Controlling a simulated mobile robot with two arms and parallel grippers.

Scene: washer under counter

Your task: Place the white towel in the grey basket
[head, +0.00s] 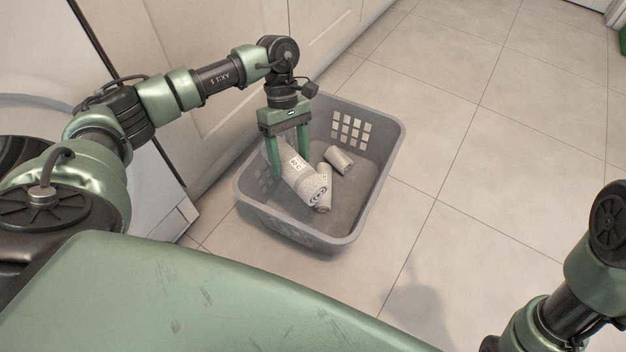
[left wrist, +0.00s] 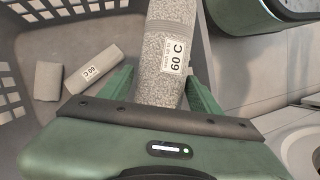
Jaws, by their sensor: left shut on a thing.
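A rolled light towel (head: 304,183) with a white "60 C" tag is held between the fingers of my left gripper (head: 289,158), above the inside of the grey basket (head: 372,206). In the left wrist view this towel (left wrist: 162,60) runs between the green fingers of my left gripper (left wrist: 152,90). The basket stands on the floor and its rim (left wrist: 72,10) shows in the wrist view. Two more rolled towels lie inside: one towel (head: 339,160) and another towel (head: 325,183) partly hidden behind the held one. My right gripper is out of view; only part of my right arm shows.
White cabinet fronts (head: 228,100) run along the basket's left side. A white appliance, seemingly the washer (head: 165,200), stands at the left behind my arm. The tiled floor (head: 470,150) to the right of the basket is clear.

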